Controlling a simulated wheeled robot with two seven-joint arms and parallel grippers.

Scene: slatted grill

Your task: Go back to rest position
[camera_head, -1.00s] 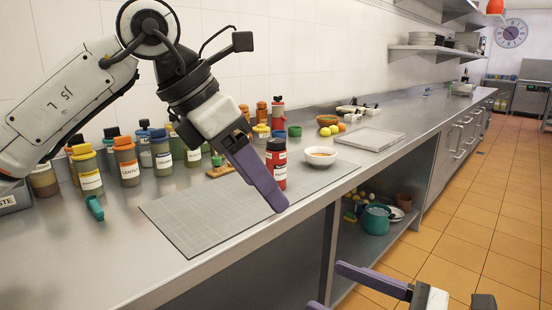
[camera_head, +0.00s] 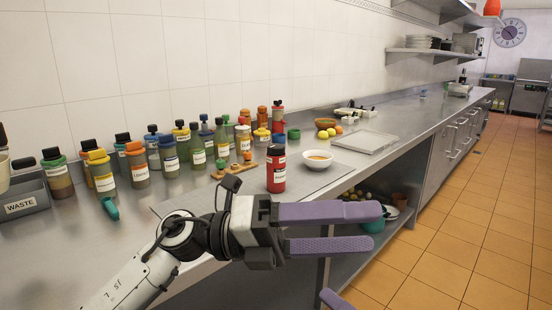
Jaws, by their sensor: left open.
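My left gripper (camera_head: 330,228) comes in from the left at the bottom of the head view. It has two long purple fingers pointing right, with a gap between them. It is open and empty, in front of the counter's front edge. Of my right gripper, only a purple fingertip (camera_head: 336,299) shows at the bottom edge; whether it is open or shut cannot be seen. A red bottle with a dark cap (camera_head: 276,170) stands upright on the grey mat (camera_head: 315,181), apart from the gripper. A white bowl (camera_head: 318,161) with orange contents stands behind it.
Several labelled bottles (camera_head: 140,166) stand along the wall on the steel counter (camera_head: 60,262). A grey WASTE bin (camera_head: 21,201) is at the left. A flat tray (camera_head: 366,142) lies farther right. A shelf under the counter holds a teal pot (camera_head: 374,224). The tiled floor (camera_head: 440,245) at right is clear.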

